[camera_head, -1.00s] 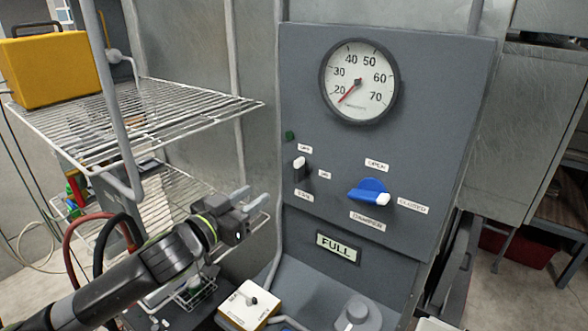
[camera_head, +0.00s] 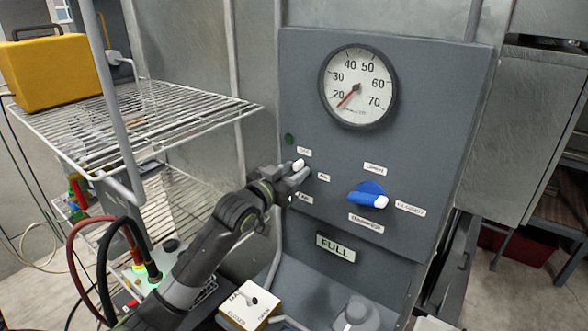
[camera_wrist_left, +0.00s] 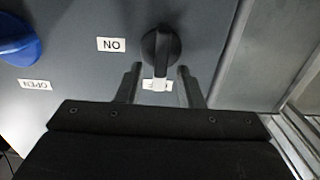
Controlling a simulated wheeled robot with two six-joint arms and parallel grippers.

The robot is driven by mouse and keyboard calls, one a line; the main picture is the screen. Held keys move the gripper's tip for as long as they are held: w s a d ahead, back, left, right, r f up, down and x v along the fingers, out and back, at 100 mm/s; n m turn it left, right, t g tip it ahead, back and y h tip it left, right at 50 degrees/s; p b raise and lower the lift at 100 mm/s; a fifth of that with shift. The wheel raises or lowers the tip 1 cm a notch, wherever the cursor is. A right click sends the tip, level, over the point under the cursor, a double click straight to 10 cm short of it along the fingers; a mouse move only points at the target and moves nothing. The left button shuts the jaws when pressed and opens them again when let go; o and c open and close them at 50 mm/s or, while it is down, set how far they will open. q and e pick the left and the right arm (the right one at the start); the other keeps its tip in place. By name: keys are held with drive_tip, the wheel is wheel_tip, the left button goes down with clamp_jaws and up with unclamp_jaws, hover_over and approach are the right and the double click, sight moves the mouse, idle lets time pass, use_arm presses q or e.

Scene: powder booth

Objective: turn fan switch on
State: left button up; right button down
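The fan switch (camera_head: 299,164) is a black knob with a white-tipped pointer, on the left of the grey panel. The pointer is turned up toward the top label (camera_head: 303,150); the "ON" label (camera_head: 324,177) is to its right. My left gripper (camera_head: 301,175) is at the switch and hides part of it. In the left wrist view, which shows the panel upside down, the knob (camera_wrist_left: 162,45) is between and just beyond the fingertips (camera_wrist_left: 159,72). The fingers are open, with a gap on each side of the white tip. My right gripper is out of view.
A blue damper handle (camera_head: 369,193) is right of the switch, pointing toward "CLOSED". A round gauge (camera_head: 357,87) is above, and a dark green lamp (camera_head: 289,139) is near the switch. A wire shelf (camera_head: 150,115) with a yellow case (camera_head: 50,70) stands left.

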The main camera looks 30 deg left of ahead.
use_arm(q)
drive_tip(key=shift+w, duration=0.25)
clamp_jaws()
